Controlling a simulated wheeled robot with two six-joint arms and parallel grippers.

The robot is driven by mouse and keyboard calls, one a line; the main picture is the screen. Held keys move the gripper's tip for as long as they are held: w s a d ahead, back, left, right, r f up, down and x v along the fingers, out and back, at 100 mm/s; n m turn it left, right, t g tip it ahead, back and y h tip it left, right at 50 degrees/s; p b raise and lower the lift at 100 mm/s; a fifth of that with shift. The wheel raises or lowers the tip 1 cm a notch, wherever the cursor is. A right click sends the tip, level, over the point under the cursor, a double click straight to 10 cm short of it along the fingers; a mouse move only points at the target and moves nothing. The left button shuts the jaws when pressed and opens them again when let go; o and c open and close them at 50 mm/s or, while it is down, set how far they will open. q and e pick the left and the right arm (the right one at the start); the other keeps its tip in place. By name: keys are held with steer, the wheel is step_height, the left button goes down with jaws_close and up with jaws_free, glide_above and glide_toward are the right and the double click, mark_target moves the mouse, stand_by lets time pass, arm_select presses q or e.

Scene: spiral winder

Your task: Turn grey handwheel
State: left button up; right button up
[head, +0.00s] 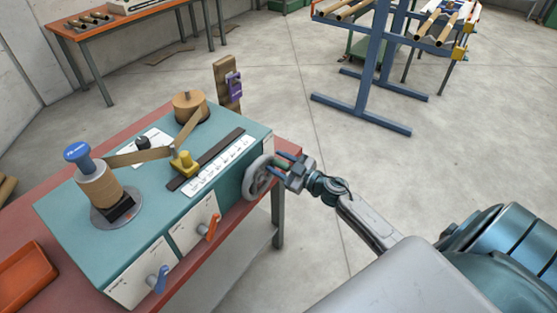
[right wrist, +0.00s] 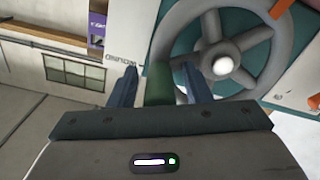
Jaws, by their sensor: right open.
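The grey handwheel (head: 255,181) is on the right end of the teal winder (head: 215,138). In the right wrist view, its spokes and pale hub (right wrist: 222,66) show just beyond my right gripper. A green handle (right wrist: 158,84) stands at the wheel's rim. My right gripper (head: 284,161) is at the wheel's right side, with its jaws open. In the right wrist view, the green handle lies between the two blue fingers, with gaps on both sides. Whether a finger touches the wheel rim cannot be told. My left gripper is out of view.
The winder stands on a red bench (head: 60,222). Its front has an orange lever (head: 212,228) and a blue lever (head: 158,279). An orange tray (head: 24,276) lies at the left. A blue rack (head: 368,85) stands behind; the floor between is clear.

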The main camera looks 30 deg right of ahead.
steer(key=shift+w, duration=0.1)
jaws_close()
steer(key=shift+r, duration=0.25)
stand_by(0.5)
